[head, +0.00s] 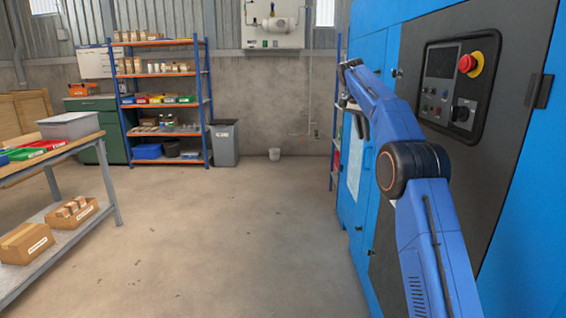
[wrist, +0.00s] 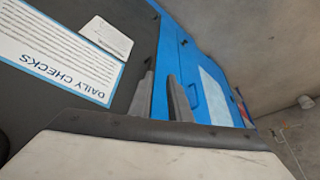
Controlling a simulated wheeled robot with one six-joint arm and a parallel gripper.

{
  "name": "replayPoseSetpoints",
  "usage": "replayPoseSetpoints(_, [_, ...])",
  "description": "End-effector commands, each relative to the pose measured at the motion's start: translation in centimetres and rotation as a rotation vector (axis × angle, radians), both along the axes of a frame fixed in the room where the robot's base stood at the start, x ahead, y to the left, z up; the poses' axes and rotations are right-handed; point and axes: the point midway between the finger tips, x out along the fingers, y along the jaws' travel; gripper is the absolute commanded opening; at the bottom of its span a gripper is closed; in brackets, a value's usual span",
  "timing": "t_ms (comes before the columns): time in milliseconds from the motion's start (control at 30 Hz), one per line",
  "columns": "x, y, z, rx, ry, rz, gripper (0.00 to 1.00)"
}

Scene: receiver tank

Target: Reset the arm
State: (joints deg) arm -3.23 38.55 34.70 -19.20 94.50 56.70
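My blue arm reaches forward along the right side in the head view, bent at its elbow joint. My gripper (wrist: 160,76) shows in the wrist view as two grey fingers with a gap between them; it is open and nothing shows between them. In the head view, the far end of the arm is small and partly hidden, close to the blue cabinet (head: 385,20). The cabinet's front also fills much of the wrist view, with a "DAILY CHECKS" sheet (wrist: 55,62) on a dark panel. I cannot tell the exact clearance.
A control panel (head: 455,85) with a red emergency button (head: 470,63) is on the cabinet, close to my arm. A workbench (head: 72,148) stands at left, with shelves (head: 165,93) and a grey bin (head: 224,144) behind. The middle floor (head: 230,235) is clear.

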Motion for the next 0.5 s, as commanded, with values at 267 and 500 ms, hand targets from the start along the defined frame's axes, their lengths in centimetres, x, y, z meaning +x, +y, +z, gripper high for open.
replayPoseSetpoints(267, [-1.4, 0.1, 1.0, 0.002, 0.004, 0.035, 0.17])
replayPoseSetpoints(500, [-3.7, 0.0, 2.3, 0.003, 0.01, 0.084, 0.17])
